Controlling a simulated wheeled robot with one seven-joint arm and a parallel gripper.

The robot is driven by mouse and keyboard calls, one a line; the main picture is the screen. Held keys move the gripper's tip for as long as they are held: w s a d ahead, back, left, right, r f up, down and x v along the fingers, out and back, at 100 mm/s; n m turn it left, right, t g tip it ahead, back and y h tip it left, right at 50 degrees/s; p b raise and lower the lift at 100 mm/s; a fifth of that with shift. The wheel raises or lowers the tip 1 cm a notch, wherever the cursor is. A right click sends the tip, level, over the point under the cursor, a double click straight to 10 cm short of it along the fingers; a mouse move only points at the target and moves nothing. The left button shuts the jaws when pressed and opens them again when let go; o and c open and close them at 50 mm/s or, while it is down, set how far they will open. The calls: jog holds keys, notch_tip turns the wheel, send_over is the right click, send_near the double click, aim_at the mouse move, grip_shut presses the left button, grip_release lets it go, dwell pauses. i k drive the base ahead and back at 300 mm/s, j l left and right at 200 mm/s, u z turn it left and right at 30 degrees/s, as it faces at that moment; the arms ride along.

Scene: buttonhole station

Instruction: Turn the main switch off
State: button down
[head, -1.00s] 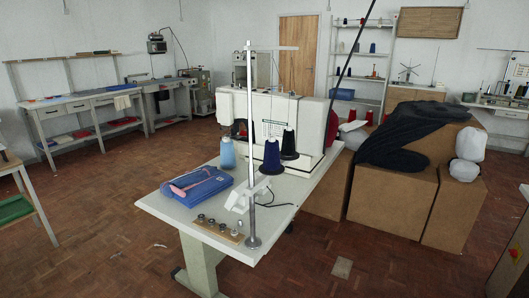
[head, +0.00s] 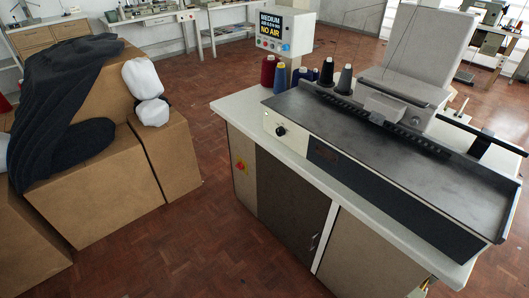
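A small red switch on a yellow plate (head: 241,167), which looks like the main switch, is on the beige left end panel of the machine cabinet (head: 244,183), below the white worktop. It is too small to tell which way its handle is set. A control box (head: 284,30) stands at the back of the worktop, its screen lit with "MEDIUM" and "NO AIR". A black knob (head: 280,131) is on the front of the grey machine bed (head: 340,118). My gripper is not in view.
Cardboard boxes (head: 95,195) with dark cloth (head: 55,115) and white bundles (head: 146,90) stand at the left. Thread cones (head: 326,72) stand on the worktop. Wooden floor (head: 205,215) lies open between the boxes and the cabinet.

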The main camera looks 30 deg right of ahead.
aim_at(240, 166)
jog(key=i+j+z, duration=0.45)
jog(key=j, duration=0.3)
jog(key=j+z, duration=0.25)
jog(key=j, duration=0.15)
jog(key=i+j+u, duration=0.1)
jog(key=i+u, duration=0.35)
jog(key=i, duration=0.35)
jog(key=i+l+u, duration=0.15)
jog(key=i+u, duration=0.25)
jog(key=i, duration=0.4)
